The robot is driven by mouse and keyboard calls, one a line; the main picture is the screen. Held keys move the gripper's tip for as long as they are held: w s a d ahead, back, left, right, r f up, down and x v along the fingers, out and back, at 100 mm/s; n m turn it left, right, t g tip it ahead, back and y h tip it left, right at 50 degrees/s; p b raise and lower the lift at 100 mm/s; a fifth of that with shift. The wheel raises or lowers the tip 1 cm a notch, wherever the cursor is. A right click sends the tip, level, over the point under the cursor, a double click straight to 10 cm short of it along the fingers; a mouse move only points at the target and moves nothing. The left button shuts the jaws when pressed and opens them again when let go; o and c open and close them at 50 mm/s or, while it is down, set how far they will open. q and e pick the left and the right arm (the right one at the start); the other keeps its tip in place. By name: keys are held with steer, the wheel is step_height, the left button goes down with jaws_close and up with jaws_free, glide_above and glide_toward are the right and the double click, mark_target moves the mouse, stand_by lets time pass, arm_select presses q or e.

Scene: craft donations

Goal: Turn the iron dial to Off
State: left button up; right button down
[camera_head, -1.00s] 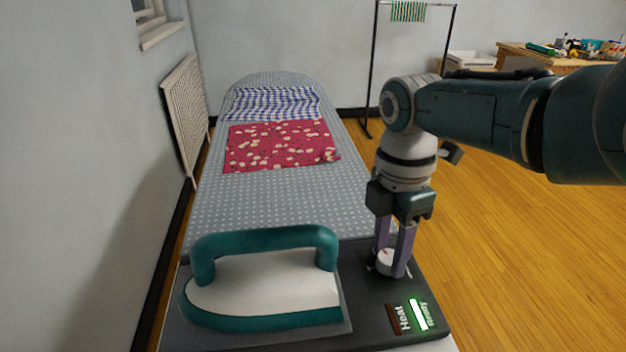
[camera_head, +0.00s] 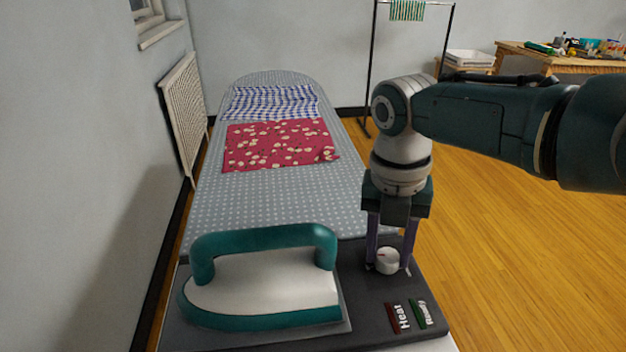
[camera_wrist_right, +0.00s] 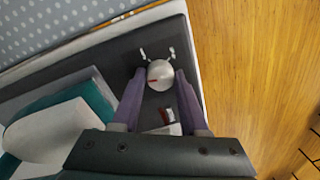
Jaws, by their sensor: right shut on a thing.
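The iron dial (camera_head: 387,262) is a small white round knob with a red mark on the dark base plate (camera_head: 370,328). My right gripper (camera_head: 389,264) points down and is shut on the dial, with a purple finger on either side. In the right wrist view the dial (camera_wrist_right: 160,75) sits at the fingertips, its red mark pointing left, near small white markings. The iron (camera_head: 262,280), white with a teal handle and edge, rests on the base at left. The Heat label (camera_head: 399,317) and the Ready lamp (camera_head: 419,313) are both unlit. My left gripper is not in view.
The dotted ironing board (camera_head: 270,205) stretches away behind the base. A red flowered cloth (camera_head: 275,145) and a blue checked cloth (camera_head: 272,103) lie on it. A radiator (camera_head: 186,115) stands at the left wall. The wooden floor at right is open.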

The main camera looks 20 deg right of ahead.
mark_target(383, 255)
steer(key=shift+n, duration=1.1)
steer(key=shift+c, duration=2.1)
jaws_free()
steer(key=shift+r, duration=0.35)
step_height(383, 255, up, 9)
steer(key=p, duration=0.3)
steer(key=shift+a, duration=0.3)
